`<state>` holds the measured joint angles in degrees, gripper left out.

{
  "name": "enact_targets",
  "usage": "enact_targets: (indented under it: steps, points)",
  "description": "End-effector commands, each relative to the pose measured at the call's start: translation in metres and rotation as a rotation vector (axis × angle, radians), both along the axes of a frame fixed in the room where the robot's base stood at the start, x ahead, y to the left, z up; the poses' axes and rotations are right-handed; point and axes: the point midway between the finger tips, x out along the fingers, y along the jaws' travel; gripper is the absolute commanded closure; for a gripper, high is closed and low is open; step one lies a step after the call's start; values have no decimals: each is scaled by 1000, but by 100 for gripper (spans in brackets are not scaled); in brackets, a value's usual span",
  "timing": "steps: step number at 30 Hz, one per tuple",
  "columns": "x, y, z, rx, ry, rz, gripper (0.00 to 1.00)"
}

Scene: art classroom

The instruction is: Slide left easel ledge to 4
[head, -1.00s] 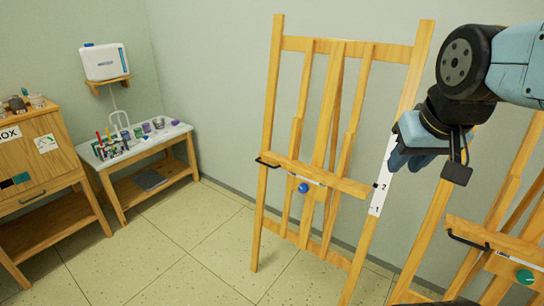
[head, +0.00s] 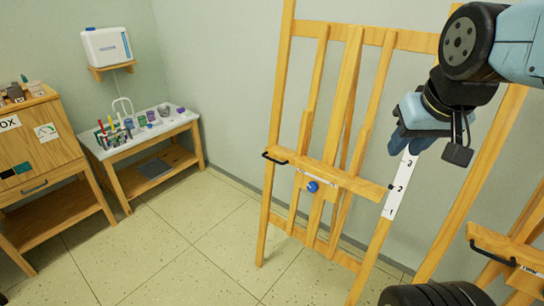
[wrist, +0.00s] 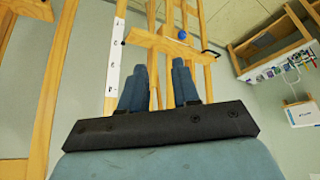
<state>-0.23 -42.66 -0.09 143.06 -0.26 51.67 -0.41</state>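The left easel (head: 355,90) stands upright, with its wooden ledge (head: 340,178) low across it. The ledge has a black handle (head: 274,157) at its left end and a blue knob (head: 313,187) below its middle. A white number scale (head: 400,186) runs up the right post; the ledge's right end is near the 2, and higher numbers are partly hidden by my gripper. My gripper (head: 408,140) is in front of the right post, above the ledge. In the wrist view, the gripper's two blue fingers (wrist: 160,88) are apart and empty, with the ledge (wrist: 165,42) beyond them.
A second easel (head: 500,245) with its own ledge and handle stands close at the right. A supply table (head: 160,140) and a wooden cabinet (head: 40,150) stand at the left. The tiled floor (head: 210,240) before the left easel is clear.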

Motion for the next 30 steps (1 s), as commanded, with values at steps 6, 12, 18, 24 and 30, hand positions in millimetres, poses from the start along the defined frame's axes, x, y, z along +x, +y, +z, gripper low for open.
enact_targets:
  steps: [6,12,18,24,30]
  points:
    - [24,-3,-7,-95,79,147,69]
    - [64,-4,-23,-256,201,393,69]
    - [105,0,-43,-423,328,654,69]
    - [146,10,-68,-591,459,921,69]
    - [187,27,-97,-762,599,1191,69]
